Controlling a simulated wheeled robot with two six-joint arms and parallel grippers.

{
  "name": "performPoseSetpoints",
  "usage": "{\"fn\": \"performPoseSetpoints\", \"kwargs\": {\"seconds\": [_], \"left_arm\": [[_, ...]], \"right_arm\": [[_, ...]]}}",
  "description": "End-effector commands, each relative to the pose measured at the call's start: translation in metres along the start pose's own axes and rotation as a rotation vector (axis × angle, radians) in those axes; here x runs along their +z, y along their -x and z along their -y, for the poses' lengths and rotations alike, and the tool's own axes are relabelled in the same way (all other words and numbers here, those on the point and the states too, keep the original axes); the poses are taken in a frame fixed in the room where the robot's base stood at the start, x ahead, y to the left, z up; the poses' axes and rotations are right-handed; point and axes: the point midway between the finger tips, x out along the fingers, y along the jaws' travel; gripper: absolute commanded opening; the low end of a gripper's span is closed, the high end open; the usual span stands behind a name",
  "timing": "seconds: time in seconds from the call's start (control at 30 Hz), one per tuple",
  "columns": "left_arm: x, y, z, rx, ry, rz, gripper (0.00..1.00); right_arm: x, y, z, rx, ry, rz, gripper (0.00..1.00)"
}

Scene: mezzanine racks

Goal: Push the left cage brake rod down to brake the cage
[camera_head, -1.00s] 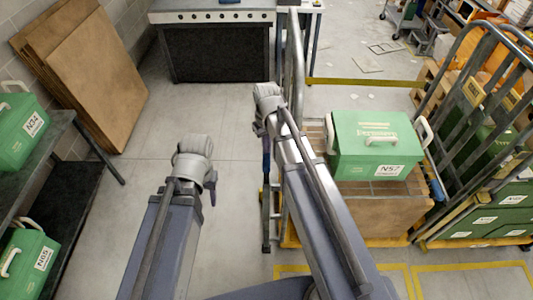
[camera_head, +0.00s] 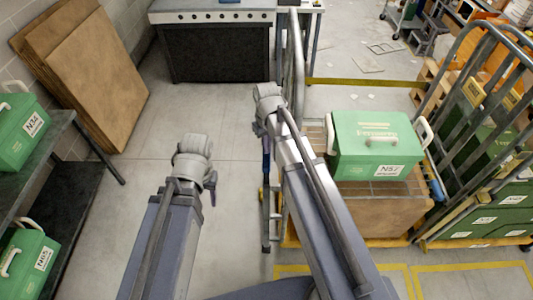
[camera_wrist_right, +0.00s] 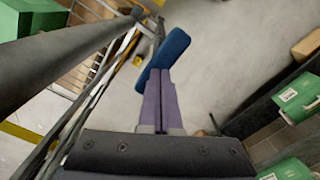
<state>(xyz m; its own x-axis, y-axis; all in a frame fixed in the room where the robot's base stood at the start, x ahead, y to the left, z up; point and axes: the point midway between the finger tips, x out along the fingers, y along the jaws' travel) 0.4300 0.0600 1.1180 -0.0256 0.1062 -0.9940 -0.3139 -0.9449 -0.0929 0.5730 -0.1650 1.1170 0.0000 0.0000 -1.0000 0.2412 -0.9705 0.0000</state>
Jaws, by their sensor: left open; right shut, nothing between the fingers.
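The left cage (camera_head: 298,60) has grey tube posts and holds a green case. Its brake rod has a blue pad (camera_wrist_right: 172,48), seen clearly in the right wrist view. My left gripper (camera_head: 212,188) is open over bare floor, fingers mostly hidden.
A green case (camera_head: 375,145) sits on the cage's load. Another cage (camera_head: 480,110) with green cases stands to the right. A dark shelf (camera_head: 62,128) with green cases and leaning brown boards (camera_head: 95,70) are at the left. The floor between is clear.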

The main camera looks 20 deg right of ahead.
Motion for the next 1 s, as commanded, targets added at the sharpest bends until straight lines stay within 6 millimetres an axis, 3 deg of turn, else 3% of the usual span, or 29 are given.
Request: {"fn": "performPoseSetpoints", "kwargs": {"seconds": [0.37,1.0], "left_arm": [[0.0,-0.002,0.0,0.0,0.0,0.0,0.5],[-0.002,-0.031,-0.003,-0.001,-0.004,0.0,0.5]], "right_arm": [[0.0,-0.002,0.0,0.0,0.0,0.0,0.0],[0.0,-0.031,0.0,0.0,0.0,0.0,0.0]]}}
